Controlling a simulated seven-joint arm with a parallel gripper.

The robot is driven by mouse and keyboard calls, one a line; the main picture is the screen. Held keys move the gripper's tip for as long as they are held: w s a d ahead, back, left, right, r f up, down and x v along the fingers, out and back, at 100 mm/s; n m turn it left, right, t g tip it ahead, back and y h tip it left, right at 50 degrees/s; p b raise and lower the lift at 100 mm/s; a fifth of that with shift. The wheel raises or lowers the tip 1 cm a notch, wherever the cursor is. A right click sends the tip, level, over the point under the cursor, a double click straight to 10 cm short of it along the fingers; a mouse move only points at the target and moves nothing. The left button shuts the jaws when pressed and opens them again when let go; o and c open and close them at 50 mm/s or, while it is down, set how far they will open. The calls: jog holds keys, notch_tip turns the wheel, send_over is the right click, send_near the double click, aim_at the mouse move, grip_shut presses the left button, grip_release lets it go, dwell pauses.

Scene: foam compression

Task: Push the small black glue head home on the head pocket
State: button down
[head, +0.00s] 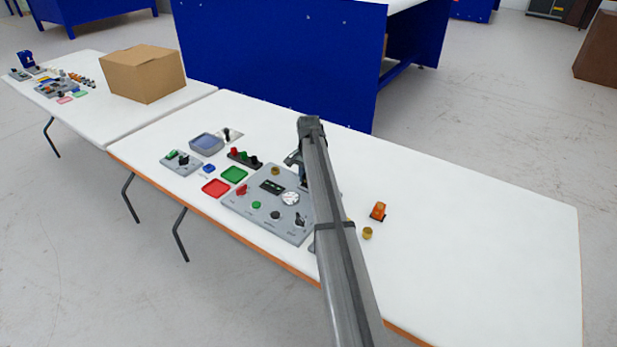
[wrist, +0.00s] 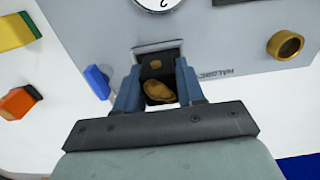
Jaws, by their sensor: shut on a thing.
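In the wrist view, my gripper (wrist: 157,78) has its two blue fingers closed on the sides of the small black glue head (wrist: 150,77). The head has a round tan spot, and a brown rounded piece shows below it. Its far end is at the head pocket (wrist: 174,45), a square-edged recess in the grey panel (wrist: 225,28). I cannot tell how deep the head sits in it. In the head view, my arm hides the head and pocket at the right part of the panel (head: 237,205).
A white dial (head: 290,198) and a brass ring (wrist: 285,45) are on the panel near the pocket. A blue piece (wrist: 97,82) stands close left of my fingers.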

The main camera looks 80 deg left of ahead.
jog(key=c, duration=0.6)
grip_release()
notch_tip(320, 180, up, 14)
jog(key=shift+f, duration=0.1)
